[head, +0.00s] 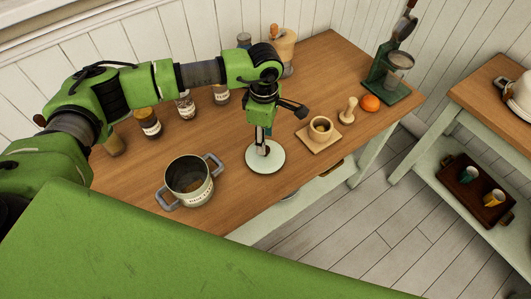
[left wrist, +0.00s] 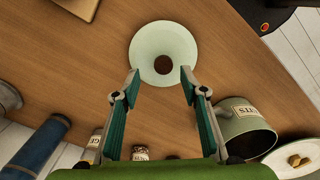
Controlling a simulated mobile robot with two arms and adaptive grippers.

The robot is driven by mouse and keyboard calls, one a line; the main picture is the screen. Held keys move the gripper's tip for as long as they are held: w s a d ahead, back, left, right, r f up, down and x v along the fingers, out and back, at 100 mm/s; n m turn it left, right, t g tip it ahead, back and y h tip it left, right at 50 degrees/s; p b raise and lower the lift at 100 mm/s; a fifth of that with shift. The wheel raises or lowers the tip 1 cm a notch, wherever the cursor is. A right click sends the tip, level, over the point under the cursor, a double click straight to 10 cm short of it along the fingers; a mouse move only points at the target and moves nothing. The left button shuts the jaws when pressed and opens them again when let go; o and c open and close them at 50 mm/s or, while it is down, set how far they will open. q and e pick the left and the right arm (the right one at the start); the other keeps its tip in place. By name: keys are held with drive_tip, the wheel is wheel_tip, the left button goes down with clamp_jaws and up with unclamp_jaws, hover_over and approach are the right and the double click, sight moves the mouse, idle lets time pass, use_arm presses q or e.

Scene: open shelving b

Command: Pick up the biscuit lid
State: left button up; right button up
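The biscuit lid (head: 270,166) is a pale green disc lying flat on the wooden table. In the left wrist view the lid (left wrist: 164,36) shows a round brown knob (left wrist: 163,65) at its middle. My left gripper (head: 263,149) points down over the lid. In the left wrist view the left gripper (left wrist: 160,75) is open, its fingertips on either side of the knob with clear gaps; nothing is between them. The pale biscuit pot (head: 190,182), lidless with two grey handles, stands to the left; it also shows in the left wrist view (left wrist: 244,128). My right gripper is out of view.
A wooden mortar (head: 320,128) on a square board, a pestle (head: 348,111) and an orange (head: 370,103) are to the right. Several jars, including a dark one (head: 147,123), line the back. A green-based stand (head: 388,88) is at the far right end.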

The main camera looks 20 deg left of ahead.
sight(274, 158)
use_arm(q)
drive_tip(key=f, duration=0.1)
drive_tip(key=f+p, duration=0.2)
drive_tip(key=shift+s+d+f, duration=0.15)
drive_tip(key=shift+s+f, duration=0.15)
drive_tip(key=shift+f, duration=0.5)
clamp_jaws()
drive_tip(key=shift+r, duration=0.1)
